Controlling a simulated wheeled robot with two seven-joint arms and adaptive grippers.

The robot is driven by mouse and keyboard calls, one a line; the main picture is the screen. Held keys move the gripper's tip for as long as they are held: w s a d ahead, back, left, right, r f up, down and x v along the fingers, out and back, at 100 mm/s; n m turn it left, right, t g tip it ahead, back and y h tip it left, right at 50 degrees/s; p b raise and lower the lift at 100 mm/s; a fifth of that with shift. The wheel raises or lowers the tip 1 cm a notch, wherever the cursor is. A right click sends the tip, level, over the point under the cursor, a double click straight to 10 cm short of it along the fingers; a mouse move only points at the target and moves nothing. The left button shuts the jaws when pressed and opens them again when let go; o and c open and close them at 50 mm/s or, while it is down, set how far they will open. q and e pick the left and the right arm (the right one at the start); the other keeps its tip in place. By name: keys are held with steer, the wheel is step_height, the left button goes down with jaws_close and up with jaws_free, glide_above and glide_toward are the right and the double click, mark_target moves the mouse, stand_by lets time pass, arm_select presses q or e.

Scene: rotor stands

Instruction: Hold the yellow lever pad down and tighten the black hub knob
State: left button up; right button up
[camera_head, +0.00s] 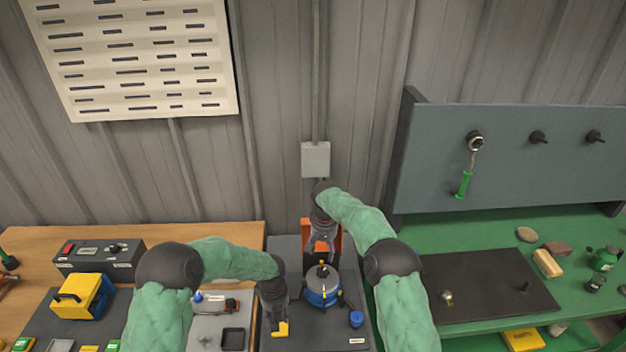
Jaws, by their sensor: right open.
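The rotor stand (321,291), a blue and silver round body, sits on the dark middle panel. The black hub knob (322,270) is small on its top centre, with a yellow mark by it. My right gripper (322,247) is open just behind and above the knob, fingers pointing down; I cannot tell whether it touches. The yellow lever pad (281,329) is at the front left of the stand. My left gripper (276,318) points down at the pad, very close to or on it; its fingers are too small and dark to read.
A blue cap (356,319) stands right of the stand. An orange part (334,236) is behind my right gripper. A yellow device (83,296) and a dark box (98,258) stand at left. A green bench (470,236) with a dark mat is at right.

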arm_select(q)
steer(key=s+a+f+m+h+p, duration=0.1)
steer(key=s+h+p, duration=0.1)
steer(key=s, duration=1)
steer(key=s+a+f+m+h+p, duration=0.1)
steer(key=s+f+m+h+p, duration=0.1)
steer(key=s, duration=1.1)
steer(key=shift+s+f+m+p, duration=0.25)
steer(key=shift+s+m+p, duration=0.05)
steer(key=shift+p, duration=0.25)
arm_select(e)
steer(key=shift+f+n, duration=0.7)
steer(key=shift+f, duration=0.6)
steer(key=shift+f+n, duration=0.7)
steer(key=shift+f, duration=0.55)
arm_select(q)
steer(key=shift+a, duration=0.1)
